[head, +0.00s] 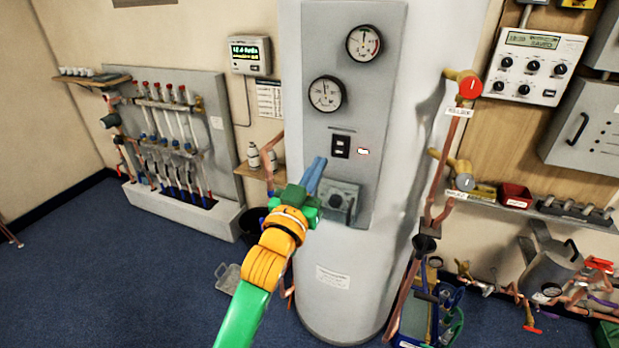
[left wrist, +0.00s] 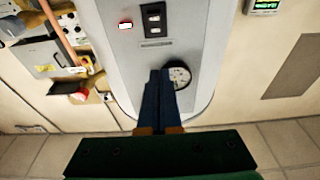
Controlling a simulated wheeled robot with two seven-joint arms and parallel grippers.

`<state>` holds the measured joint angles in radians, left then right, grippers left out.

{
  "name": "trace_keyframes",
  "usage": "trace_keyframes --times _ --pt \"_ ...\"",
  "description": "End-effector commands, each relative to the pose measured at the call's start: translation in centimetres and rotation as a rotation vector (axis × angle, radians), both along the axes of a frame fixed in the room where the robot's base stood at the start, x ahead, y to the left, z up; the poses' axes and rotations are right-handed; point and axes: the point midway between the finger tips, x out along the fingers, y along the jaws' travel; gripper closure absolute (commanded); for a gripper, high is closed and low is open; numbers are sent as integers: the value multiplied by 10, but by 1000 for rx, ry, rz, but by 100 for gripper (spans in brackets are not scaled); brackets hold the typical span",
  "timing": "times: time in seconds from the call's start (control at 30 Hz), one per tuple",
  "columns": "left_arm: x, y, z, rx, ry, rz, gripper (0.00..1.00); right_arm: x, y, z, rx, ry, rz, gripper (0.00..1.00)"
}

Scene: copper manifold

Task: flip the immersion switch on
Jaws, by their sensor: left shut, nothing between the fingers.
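The immersion switch (head: 340,146) is a small black rocker plate on the grey panel of the tall cylinder. Which way the rocker is set is too small to tell. My left gripper (head: 319,160) is shut and empty, its blue fingers pointing up toward the panel, just left of and below the switch in the head view. My right gripper is not in view.
Two round gauges (head: 326,93) (head: 363,43) sit above the switch, and a grey box with a knob (head: 339,201) sits below it. Copper pipe with a red valve (head: 469,86) runs right of the cylinder. A manifold (head: 170,140) stands at the left wall.

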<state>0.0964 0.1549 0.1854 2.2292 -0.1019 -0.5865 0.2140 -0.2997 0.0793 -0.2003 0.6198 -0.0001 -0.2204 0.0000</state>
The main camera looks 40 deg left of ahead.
Motion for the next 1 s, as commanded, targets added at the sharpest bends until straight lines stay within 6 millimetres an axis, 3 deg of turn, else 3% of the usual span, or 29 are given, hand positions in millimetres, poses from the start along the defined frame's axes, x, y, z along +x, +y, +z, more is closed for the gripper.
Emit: trace_keyframes --times 0.23,0.77,0.87,0.97,1.0 --pt "-28 -7 5 -1 0 0 100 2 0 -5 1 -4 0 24" --pt "-28 -7 0 -2 16 -2 100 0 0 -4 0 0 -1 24" --pt "-11 -11 -48 -14 133 -20 100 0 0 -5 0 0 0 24" --pt "4 -21 -146 -30 355 -57 100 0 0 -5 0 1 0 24" --pt "3 -27 -189 -33 452 -75 100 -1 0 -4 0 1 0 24"
